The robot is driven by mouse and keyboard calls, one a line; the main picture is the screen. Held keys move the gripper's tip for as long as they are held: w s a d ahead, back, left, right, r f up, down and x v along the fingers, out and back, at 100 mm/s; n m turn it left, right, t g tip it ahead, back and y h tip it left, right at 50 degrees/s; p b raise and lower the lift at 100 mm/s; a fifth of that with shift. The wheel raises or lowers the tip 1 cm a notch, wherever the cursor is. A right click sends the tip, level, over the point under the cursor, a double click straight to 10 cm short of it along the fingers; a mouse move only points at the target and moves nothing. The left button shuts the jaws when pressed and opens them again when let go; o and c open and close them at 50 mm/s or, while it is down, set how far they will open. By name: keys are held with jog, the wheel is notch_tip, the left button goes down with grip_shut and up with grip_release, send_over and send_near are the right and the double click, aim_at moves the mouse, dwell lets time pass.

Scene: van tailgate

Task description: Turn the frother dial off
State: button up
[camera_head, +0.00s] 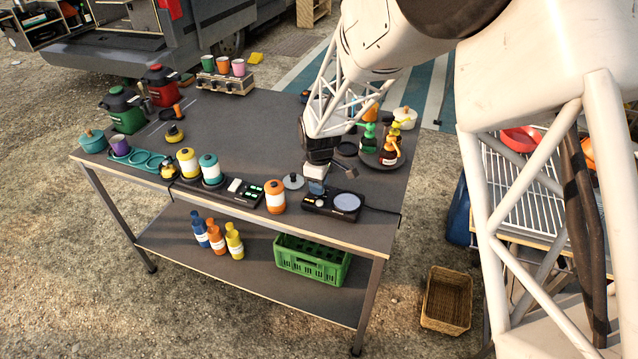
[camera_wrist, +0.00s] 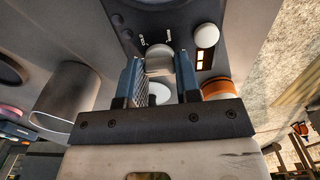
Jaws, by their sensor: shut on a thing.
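The frother (camera_head: 333,203) is a low dark unit at the table's front edge, with a pale round pad on its right part. In the wrist view its dark panel (camera_wrist: 188,12) carries small printed words, which look like COLD and WARM. The grey dial (camera_wrist: 159,62) is on this panel, between my two fingertips. My gripper (camera_wrist: 160,66) is shut on the dial, one finger on each side. In the head view my gripper (camera_head: 317,184) reaches down to the frother's left part and hides the dial. The exact angle of the dial cannot be told.
An orange and white jar (camera_head: 275,196) and a small grey-lidded item (camera_head: 293,181) stand close left of the frother. A round dark tray (camera_head: 371,158) with colourful bottles is behind it. A grey cylinder (camera_wrist: 66,97) is left of my fingers in the wrist view.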

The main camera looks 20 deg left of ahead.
jog(key=o, duration=0.9)
jog(key=shift+r, duration=3.9)
jog(key=shift+d, duration=0.1)
